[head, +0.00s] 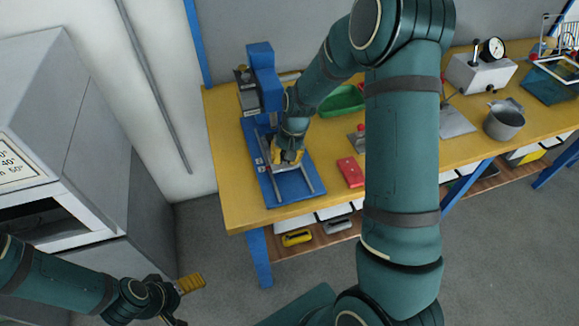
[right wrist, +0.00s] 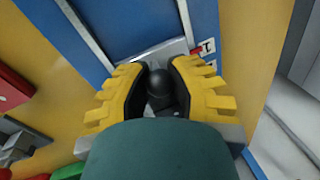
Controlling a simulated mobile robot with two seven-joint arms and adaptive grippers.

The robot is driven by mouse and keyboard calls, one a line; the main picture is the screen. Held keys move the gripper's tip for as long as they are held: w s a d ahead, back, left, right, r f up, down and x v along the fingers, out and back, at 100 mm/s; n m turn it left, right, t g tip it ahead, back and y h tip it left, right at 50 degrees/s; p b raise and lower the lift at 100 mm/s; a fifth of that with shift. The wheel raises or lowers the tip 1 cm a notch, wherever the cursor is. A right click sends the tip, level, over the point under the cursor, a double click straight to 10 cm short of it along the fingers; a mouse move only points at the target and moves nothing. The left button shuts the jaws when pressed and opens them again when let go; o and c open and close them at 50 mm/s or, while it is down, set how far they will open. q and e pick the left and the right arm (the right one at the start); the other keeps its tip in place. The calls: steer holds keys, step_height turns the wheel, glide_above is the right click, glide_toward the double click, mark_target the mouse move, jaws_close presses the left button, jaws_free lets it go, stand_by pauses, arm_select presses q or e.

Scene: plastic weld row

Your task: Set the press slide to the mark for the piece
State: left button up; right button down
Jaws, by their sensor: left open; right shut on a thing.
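The blue press (head: 265,75) stands at the left end of the yellow workbench, with two metal rails on its blue base (head: 262,180). My right gripper (head: 287,157) is over this base. In the right wrist view its yellow fingers (right wrist: 160,85) are shut on a black knob (right wrist: 158,80). The knob stands on a silver slide plate (right wrist: 150,52) between the rails. A red pointer (right wrist: 196,51) sits at the plate's edge beside small white mark labels (right wrist: 208,45), too small to read. My left gripper (head: 184,300) is open and empty, low at the left, away from the bench.
A red block (head: 350,172) lies on the bench (head: 235,205) right of the press, with a green tray (head: 343,100) behind. A grey pot (head: 504,120) and a gauge box (head: 480,72) stand further right. A grey machine (head: 60,120) stands at the left. Floor between is clear.

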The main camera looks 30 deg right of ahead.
steer(key=shift+w+d, duration=0.15)
steer(key=shift+w, duration=0.4)
steer(key=shift+s, duration=0.1)
steer(key=c, duration=0.8)
jaws_free()
steer(key=shift+o, duration=0.2)
step_height(320, 180, up, 12)
steer(key=s+d, duration=0.1)
steer(key=d, duration=0.1)
steer(key=shift+f, duration=0.1)
